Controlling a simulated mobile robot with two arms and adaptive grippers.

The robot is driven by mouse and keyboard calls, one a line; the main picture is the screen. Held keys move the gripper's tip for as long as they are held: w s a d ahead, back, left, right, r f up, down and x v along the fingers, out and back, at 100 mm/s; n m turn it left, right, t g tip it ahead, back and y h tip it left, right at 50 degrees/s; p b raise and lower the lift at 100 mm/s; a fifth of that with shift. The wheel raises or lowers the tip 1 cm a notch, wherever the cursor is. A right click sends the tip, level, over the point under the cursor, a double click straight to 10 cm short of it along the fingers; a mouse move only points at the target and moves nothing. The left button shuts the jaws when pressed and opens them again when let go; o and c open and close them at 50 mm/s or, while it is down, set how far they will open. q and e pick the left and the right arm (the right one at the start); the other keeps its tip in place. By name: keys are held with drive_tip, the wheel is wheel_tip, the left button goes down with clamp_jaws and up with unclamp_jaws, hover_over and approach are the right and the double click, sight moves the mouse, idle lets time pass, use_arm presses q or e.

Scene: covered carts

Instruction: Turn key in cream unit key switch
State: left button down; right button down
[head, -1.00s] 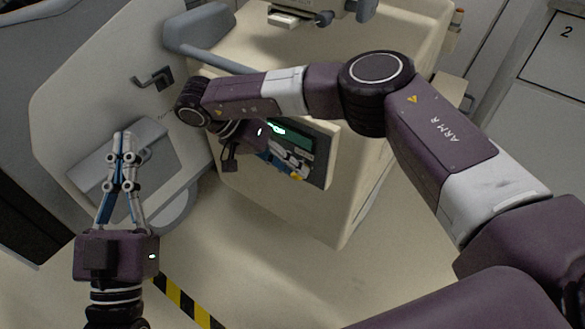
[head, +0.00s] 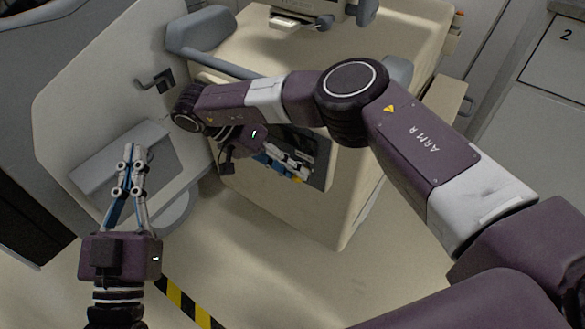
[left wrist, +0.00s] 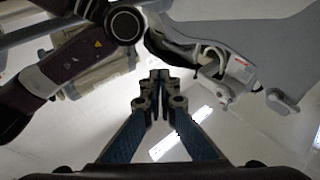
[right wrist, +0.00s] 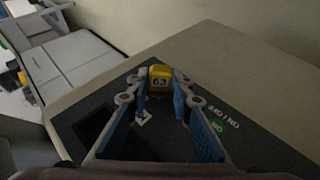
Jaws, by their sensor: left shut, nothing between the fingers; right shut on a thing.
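The cream unit (head: 300,200) stands in the middle of the head view with a dark panel (head: 318,172) on its side. In the right wrist view the dark panel (right wrist: 70,118) lies below my fingers. In the head view the right gripper (head: 297,172) is at the panel. My left gripper (head: 133,152) is shut and empty, also seen shut in the left wrist view (left wrist: 159,78).
An open cream door (head: 90,110) with a handle (head: 155,80) stands at the left, behind my left gripper. A grey rail (head: 215,62) runs along the unit's top edge. Yellow-black tape (head: 185,300) marks the floor.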

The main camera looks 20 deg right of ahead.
drive_tip(key=shift+f+g+h+p, duration=0.2)
drive_tip(key=shift+g+h+p, duration=0.15)
drive_tip(key=shift+g+h, duration=0.05)
drive_tip(key=shift+a, duration=0.1)
use_arm(q)
drive_tip(key=f+g, duration=0.2)
drive_tip(key=f, duration=0.1)
drive_tip(key=w+f, duration=0.1)
drive_tip(key=f, duration=0.1)
drive_tip(key=shift+a+f+g+y, duration=0.1)
drive_tip(key=shift+a+g+y, duration=0.1)
drive_tip(key=shift+g+y, duration=0.2)
use_arm(e)
drive_tip(key=c, duration=1.6)
unclamp_jaws()
drive_tip(key=shift+r, duration=0.1)
use_arm(q)
drive_tip(key=shift+f, duration=0.3)
drive_tip(key=shift+f+b, duration=0.1)
drive_tip(key=shift+b, duration=0.2)
